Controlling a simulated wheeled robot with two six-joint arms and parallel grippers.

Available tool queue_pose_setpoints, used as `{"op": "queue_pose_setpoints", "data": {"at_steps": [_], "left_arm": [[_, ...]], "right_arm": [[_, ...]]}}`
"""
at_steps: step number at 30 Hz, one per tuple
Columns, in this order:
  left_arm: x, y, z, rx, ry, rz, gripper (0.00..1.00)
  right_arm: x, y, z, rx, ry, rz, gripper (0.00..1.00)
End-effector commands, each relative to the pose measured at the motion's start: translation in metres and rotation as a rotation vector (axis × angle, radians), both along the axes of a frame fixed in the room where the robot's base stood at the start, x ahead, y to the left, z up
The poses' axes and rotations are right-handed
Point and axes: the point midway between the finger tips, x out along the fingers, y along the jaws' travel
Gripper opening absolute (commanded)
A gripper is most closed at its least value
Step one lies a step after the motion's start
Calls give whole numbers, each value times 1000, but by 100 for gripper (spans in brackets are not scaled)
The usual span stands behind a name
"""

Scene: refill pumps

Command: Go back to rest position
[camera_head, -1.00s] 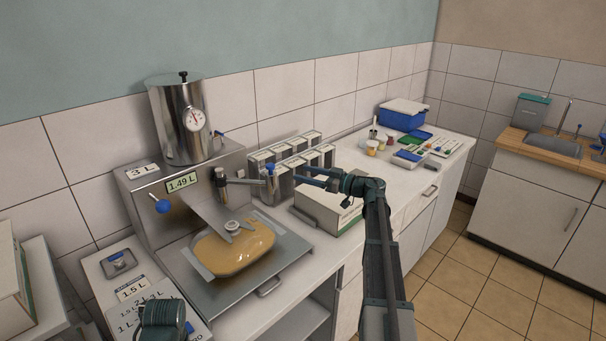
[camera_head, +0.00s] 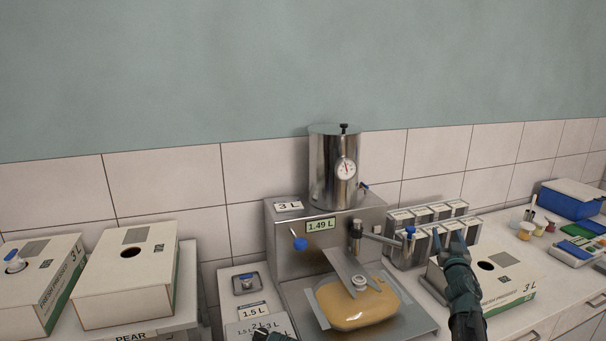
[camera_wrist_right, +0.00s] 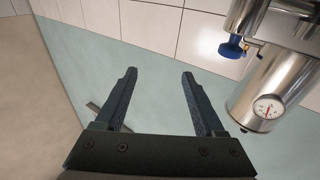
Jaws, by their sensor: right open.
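My right gripper (camera_head: 449,240) is raised in front of the counter, fingers pointing up, open and empty. In the right wrist view the two dark fingers (camera_wrist_right: 160,100) stand apart with only wall between them. A small dark part of my left arm shows at the bottom edge of the head view; its fingers cannot be made out. The steel filling machine (camera_head: 283,240) with a display reading 1.49 L stands left of my right gripper. A bag of amber liquid (camera_head: 345,305) lies on its tray.
A steel tank (camera_head: 325,165) with a gauge tops the machine. Several metal canisters (camera_head: 405,255) and a 3 L carton (camera_head: 515,280) stand by my right gripper. Two cartons (camera_head: 140,265) sit at left. A blue box (camera_head: 568,204) is at far right. The wall above is clear.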

Motion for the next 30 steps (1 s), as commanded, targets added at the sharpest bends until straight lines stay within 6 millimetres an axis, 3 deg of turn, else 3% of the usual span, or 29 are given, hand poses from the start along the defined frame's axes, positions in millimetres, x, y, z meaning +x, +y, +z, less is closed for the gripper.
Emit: {"op": "queue_pose_setpoints", "data": {"at_steps": [8,12,16,21,25,30], "left_arm": [[0,0,0,0,0,0,81],[0,0,0,0,0,0,81],[0,0,0,0,0,0,81],[0,0,0,0,0,0,81],[0,0,0,0,0,0,81],[0,0,0,0,0,0,81]], "right_arm": [[-67,49,-101,131,454,-249,71],[-121,101,-161,181,776,-241,71],[-179,158,-204,204,1072,-152,71],[-257,227,-234,206,1401,32,71],[-316,272,-242,190,1616,208,71],[-332,325,-242,29,1671,271,71]]}}
